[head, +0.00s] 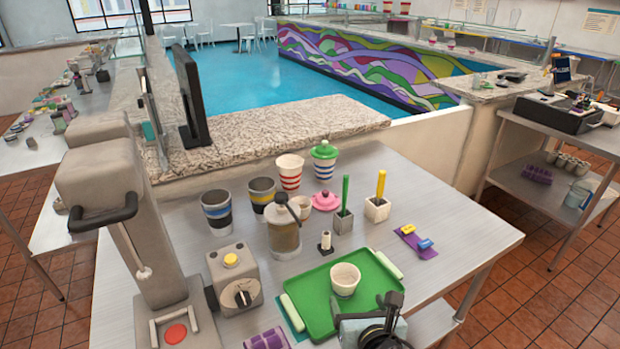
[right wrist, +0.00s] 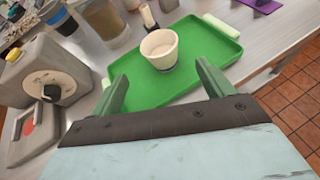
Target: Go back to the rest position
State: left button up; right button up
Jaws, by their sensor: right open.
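My right gripper (head: 362,322) is at the bottom of the head view, over the near edge of a green tray (head: 315,290). In the right wrist view its two green fingers (right wrist: 162,74) are spread apart with nothing between their tips. A white cup (head: 345,278) stands upright on the tray, beyond the fingers; it also shows in the right wrist view (right wrist: 159,48). The gripper does not touch the cup. My left gripper is not in view.
A grey machine with a dial (head: 235,280) and a tall grey mixer (head: 135,220) stand left of the tray. A pump bottle (head: 284,232), striped cups (head: 290,172) and brush holders (head: 377,209) stand behind it.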

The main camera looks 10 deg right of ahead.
jog(key=s+d+f+m+g, duration=0.1)
jog(key=s+d+m+g, duration=0.15)
jog(key=s+m, duration=0.65)
jog(key=s+d+f+m+g, duration=0.15)
jog(key=s+m+g, duration=0.35)
jog(key=m, duration=0.8)
jog(key=s+d+m+g, duration=0.2)
jog(key=s+m, duration=0.6)
jog(key=m, duration=0.3)
notch_tip(320, 180, down, 27)
jog(key=g+b, duration=0.1)
jog(key=b, duration=0.3)
jog(key=s+d+f+g+b, duration=0.1)
jog(key=s+d+f+b, duration=0.2)
jog(key=s+f, duration=1.4)
notch_tip(320, 180, down, 4)
jog(key=shift+s+f+g+b, duration=0.15)
jog(key=shift+g+b, duration=0.2)
jog(key=shift+b, duration=0.4)
